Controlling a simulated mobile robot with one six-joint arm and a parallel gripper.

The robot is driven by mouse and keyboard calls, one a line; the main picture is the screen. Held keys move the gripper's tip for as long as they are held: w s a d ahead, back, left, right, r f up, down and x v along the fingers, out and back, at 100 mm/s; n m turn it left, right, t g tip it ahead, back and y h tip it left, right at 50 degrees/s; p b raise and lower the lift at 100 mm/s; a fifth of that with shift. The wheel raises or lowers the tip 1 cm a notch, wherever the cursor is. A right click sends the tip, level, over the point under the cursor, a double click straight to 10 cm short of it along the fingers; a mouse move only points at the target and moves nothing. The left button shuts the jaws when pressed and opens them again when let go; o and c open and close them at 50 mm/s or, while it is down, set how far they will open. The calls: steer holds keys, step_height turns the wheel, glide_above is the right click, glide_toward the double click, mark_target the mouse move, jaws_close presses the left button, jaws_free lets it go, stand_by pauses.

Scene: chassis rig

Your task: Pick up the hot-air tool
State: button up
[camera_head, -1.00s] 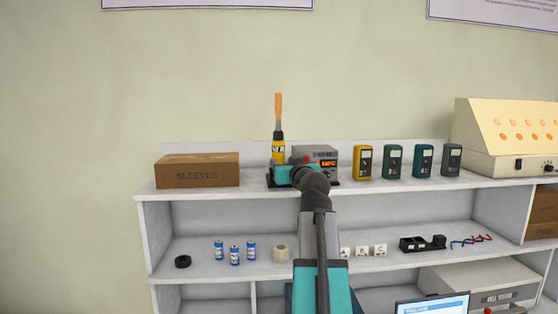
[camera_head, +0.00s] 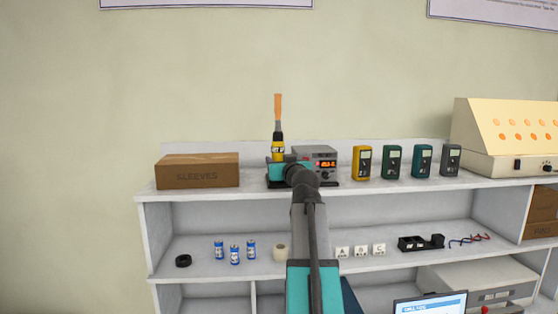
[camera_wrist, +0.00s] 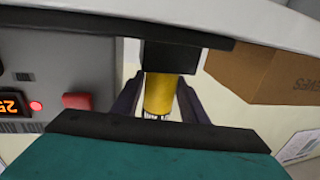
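The hot-air tool (camera_head: 278,147) stands upright on the top shelf, with a yellow body and an orange upper part. Beside it is its grey station (camera_head: 318,160) with a lit orange display. In the wrist view, which is upside down, the tool's yellow body (camera_wrist: 160,92) lies between the two dark fingers of my gripper (camera_wrist: 160,95), against a black block that looks like its holder. The fingers are on either side of it and seem apart from it by narrow gaps. In the head view my arm hides the fingers and the tool's lower end.
A brown sleeves box (camera_head: 197,171) stands left of the tool. Several meters, the nearest yellow (camera_head: 362,162), stand to the right. The wall is close behind the shelf (camera_head: 400,187). Blue cans and a tape roll are on the shelf below.

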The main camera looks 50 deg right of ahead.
mark_target(278, 131)
stand_by(0.3)
jaws_close()
steer(key=shift+r, duration=0.25)
steer(key=shift+r+b, duration=1.85)
steer(key=shift+r, duration=3)
